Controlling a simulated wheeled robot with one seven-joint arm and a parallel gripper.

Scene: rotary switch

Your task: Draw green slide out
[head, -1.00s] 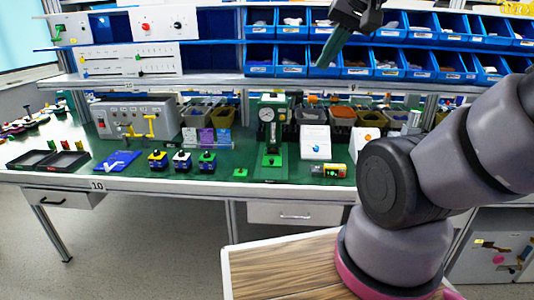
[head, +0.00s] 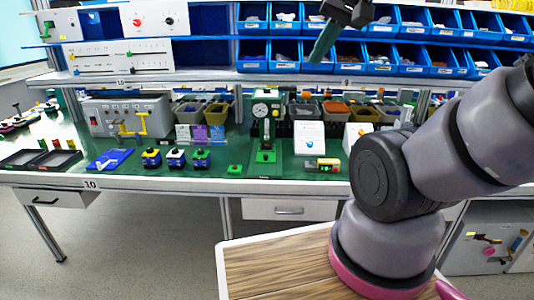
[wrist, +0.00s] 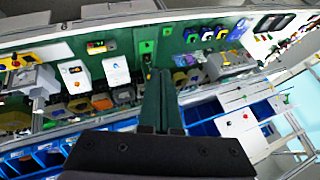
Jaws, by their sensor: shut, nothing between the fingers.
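A white panel (head: 100,57) with slots stands on the shelf at the left in the head view. A small green slide handle (head: 129,55) and a yellow one (head: 73,58) sit on it; their exact positions are too small to tell. The panel appears in the wrist view (wrist: 232,97) at the right, where the green handle cannot be made out. My gripper (head: 314,60) is shut and empty, with dark green fingers pointing down in front of the blue bins, well right of the panel. In the wrist view its fingers (wrist: 156,74) lie together, touching nothing.
Blue bins (head: 380,58) fill the shelves behind my gripper. Below, the green bench (head: 225,160) holds a green press (head: 265,125), a grey box with yellow handles (head: 128,115) and several small switches. A white panel with a red knob (head: 152,20) stands above the slotted one.

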